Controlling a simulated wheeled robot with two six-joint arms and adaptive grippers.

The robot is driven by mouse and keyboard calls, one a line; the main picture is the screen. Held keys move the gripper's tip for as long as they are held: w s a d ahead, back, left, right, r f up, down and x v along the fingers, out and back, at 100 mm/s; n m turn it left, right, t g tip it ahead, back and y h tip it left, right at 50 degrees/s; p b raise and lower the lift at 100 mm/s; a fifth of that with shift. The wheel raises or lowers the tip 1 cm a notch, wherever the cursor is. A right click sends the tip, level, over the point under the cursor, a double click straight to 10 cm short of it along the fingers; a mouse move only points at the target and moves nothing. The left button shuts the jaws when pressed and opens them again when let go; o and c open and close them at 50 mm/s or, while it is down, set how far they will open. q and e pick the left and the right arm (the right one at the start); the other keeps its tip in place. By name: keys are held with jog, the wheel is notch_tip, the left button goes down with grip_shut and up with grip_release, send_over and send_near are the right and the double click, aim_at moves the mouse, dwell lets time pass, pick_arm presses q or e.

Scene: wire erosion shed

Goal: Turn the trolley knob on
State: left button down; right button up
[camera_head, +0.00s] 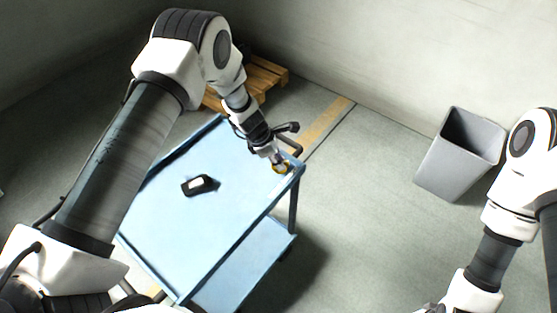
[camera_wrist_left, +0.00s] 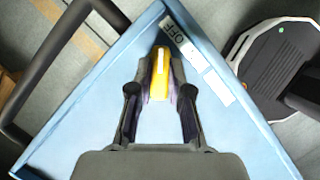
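The yellow trolley knob (camera_wrist_left: 160,72) sits on the blue trolley top near a corner. A white line runs along it, toward the end with the white label reading OFF (camera_wrist_left: 176,30). In the head view the knob (camera_head: 281,169) is at the trolley's right corner, partly hidden by my left gripper (camera_head: 278,160). In the wrist view my left gripper's fingers (camera_wrist_left: 160,92) stand on either side of the knob, very close. I cannot tell whether they touch it. Only a bit of my right gripper (camera_head: 431,308) shows at the bottom edge.
The blue trolley (camera_head: 190,240) carries a black handheld device (camera_head: 200,185). A dark handle (camera_head: 289,128) stands at its far edge. A wooden pallet (camera_head: 262,76) lies behind, and a grey bin (camera_head: 450,165) stands at the right. The floor between the trolley and bin is clear.

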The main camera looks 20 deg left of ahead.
pick_arm(q)
jog(key=shift+m, duration=0.3)
jog(key=m, duration=0.1)
jog(key=m+g+b, duration=0.1)
jog(key=m, duration=0.1)
jog(key=shift+w+f+g, duration=0.1)
jog(key=shift+f+g, duration=0.05)
jog(key=shift+g, duration=0.15)
jog(key=m+g+b, duration=0.1)
jog(key=m, duration=0.2)
jog(key=m+g+b, duration=0.1)
jog(key=m+b, duration=0.1)
jog(key=m, duration=0.1)
jog(key=shift+w+f, duration=0.1)
jog(key=m+b, duration=0.1)
jog(key=m, duration=0.1)
jog(key=m+g+y+b, duration=0.1)
jog(key=m, duration=0.1)
jog(key=shift+d+g+b, duration=0.1)
jog(key=shift+g+b, duration=0.2)
jog(key=shift+b, duration=0.1)
jog(key=shift+w+m+g+y+b, duration=0.1)
jog(key=shift+m+g+y+b, duration=0.45)
jog(key=shift+m, duration=1.65)
jog(key=shift+r, duration=0.2)
jog(key=c, duration=1.1)
grip_release()
